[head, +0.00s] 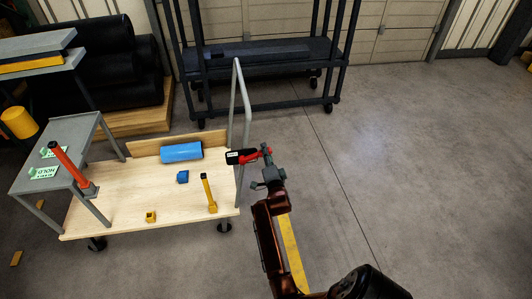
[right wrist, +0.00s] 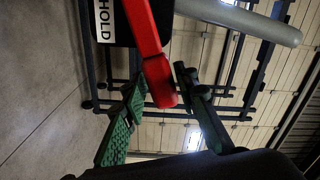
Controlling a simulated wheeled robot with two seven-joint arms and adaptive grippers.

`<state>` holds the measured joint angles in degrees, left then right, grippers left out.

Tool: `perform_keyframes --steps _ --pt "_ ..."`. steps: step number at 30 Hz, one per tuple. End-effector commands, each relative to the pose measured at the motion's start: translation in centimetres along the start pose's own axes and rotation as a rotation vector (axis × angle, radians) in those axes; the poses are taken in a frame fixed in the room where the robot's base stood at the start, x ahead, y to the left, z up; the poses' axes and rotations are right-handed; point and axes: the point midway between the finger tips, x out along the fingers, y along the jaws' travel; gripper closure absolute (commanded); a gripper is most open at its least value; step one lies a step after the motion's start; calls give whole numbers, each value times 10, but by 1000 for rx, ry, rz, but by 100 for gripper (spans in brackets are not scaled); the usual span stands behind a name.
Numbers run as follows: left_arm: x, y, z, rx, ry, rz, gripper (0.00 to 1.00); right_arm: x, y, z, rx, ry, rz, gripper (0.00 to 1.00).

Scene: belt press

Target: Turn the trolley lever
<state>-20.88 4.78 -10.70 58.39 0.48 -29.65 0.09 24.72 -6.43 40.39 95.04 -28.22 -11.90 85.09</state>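The trolley (head: 130,215) has a pale wooden deck and a bent grey handle rail (head: 237,105) on its right side. A red lever (head: 251,154) sticks out to the right from a black housing (head: 235,157) at this rail. In the right wrist view the red lever (right wrist: 150,45) runs down between the green finger pads, beside a white label reading HOLD (right wrist: 103,20). My left gripper is not in view.
A grey side table (head: 85,130) with another red lever (head: 68,165) stands at the left. A yellow post (head: 208,192), blue cylinder (head: 181,152), blue block (head: 182,177) and yellow block (head: 151,216) are on the deck. A dark rack (head: 270,55) stands behind. The floor at right is clear.

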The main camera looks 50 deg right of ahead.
Motion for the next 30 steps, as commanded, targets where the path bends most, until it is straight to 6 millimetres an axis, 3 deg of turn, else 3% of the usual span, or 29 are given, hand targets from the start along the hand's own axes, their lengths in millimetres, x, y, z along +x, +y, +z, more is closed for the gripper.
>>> perform_keyframes --steps 5,16,21,30 --pt "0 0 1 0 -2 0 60 0 -20 -8 -2 3 -5 72" --pt "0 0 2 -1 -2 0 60 0 -82 -28 2 1 -5 72" --pt "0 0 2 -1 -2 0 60 0 -93 -31 1 0 -1 72" --pt "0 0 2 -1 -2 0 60 0 -94 -32 1 -1 1 74"
